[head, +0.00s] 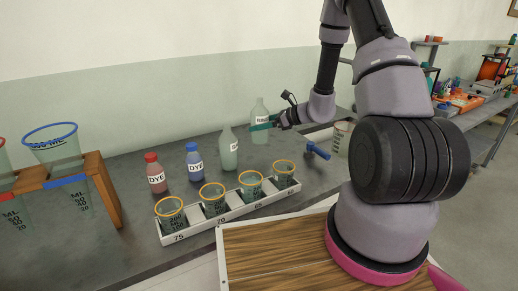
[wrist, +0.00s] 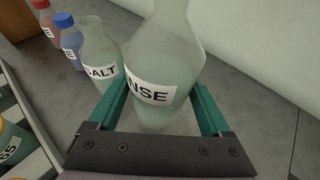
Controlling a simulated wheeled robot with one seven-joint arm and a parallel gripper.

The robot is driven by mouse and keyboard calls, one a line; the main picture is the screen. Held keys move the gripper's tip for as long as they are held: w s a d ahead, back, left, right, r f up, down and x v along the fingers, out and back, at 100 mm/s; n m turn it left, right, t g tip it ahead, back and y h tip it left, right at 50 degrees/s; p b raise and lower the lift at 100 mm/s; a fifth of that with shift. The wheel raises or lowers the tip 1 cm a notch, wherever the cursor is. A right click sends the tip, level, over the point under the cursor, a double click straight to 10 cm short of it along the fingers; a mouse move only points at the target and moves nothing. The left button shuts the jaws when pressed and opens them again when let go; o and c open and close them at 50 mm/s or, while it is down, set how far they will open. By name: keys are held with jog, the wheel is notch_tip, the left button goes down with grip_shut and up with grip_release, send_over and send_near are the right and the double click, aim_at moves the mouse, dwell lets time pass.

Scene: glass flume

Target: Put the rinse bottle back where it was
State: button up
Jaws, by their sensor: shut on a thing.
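The rinse bottle (head: 259,106) is pale, translucent and upright at the back of the grey bench, at the right end of the bottle row. In the wrist view the bottle (wrist: 160,65) fills the middle, its label partly showing "NSE". My gripper (head: 262,126) is shut on the bottle, with a teal finger on each side of its body; the fingers also show in the wrist view (wrist: 158,98). I cannot tell whether the bottle's base touches the bench.
The salt bottle (head: 228,152) stands just left of the rinse bottle. Blue (head: 195,166) and red (head: 155,176) dye bottles stand farther left. A white tray (head: 234,213) holds several orange-rimmed beakers in front. A blue tap-like fitting (head: 316,151) is at the right.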

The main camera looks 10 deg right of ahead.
aim_at(260, 142)
notch_tip(260, 142, down, 7)
jog(key=shift+f, duration=0.15)
jog(key=shift+f, duration=0.1)
dwell(0.3)
jog(key=o, duration=1.2)
